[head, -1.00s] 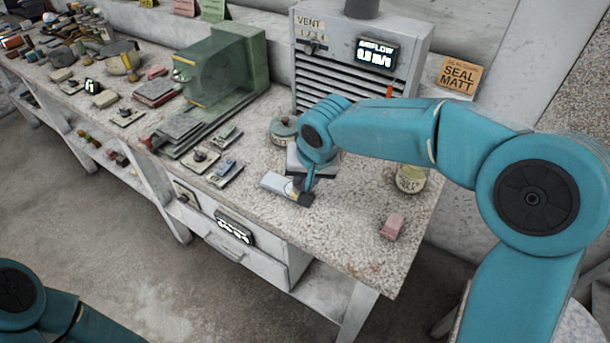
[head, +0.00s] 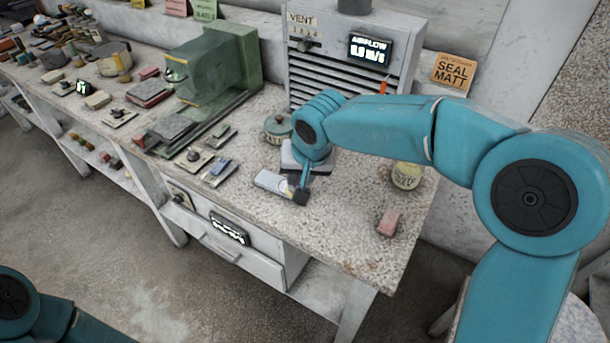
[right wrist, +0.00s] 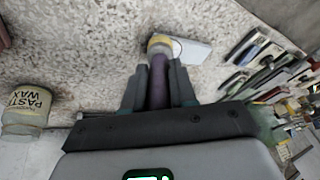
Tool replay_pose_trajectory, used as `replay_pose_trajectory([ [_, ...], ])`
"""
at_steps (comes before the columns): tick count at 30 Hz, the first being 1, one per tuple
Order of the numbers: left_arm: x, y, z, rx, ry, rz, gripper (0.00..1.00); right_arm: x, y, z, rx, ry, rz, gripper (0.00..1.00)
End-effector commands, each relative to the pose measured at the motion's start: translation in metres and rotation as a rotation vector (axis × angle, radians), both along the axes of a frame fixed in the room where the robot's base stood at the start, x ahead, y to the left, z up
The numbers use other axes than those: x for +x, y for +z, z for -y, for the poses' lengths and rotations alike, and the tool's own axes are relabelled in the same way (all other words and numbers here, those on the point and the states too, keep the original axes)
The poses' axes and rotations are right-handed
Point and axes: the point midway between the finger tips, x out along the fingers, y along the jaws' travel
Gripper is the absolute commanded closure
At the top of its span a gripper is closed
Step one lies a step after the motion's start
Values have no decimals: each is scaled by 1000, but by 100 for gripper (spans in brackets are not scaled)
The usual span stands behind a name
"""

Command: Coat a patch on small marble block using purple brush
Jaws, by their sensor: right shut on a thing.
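The small marble block (head: 268,181) is a pale grey flat bar on the speckled bench. It also shows in the right wrist view (right wrist: 195,51), just beyond the brush. My right gripper (head: 300,194) is low over the bench at the block's right end. Its dark fingers (right wrist: 158,92) are shut on the purple brush (right wrist: 158,80). The brush's pale tip lies at the block's near end in the wrist view. I cannot tell whether it touches, and the coated patch is not clear. My left gripper is out of view.
A paste wax jar (head: 407,175) and a pink block (head: 388,222) stand right of the gripper. A green-lidded jar (head: 278,128) and the vent box (head: 350,62) are behind. Several small tools lie left. The bench front (head: 330,230) is clear.

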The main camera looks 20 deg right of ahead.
Motion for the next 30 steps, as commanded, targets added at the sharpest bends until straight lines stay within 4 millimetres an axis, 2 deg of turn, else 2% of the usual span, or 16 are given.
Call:
replay_pose_trajectory([
  [9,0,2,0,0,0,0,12,9,-2,-10,0,1,-5,100],
  [24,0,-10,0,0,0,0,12,-9,0,7,0,0,-5,100],
  [30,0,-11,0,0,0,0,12,-11,1,8,0,1,-4,100],
])
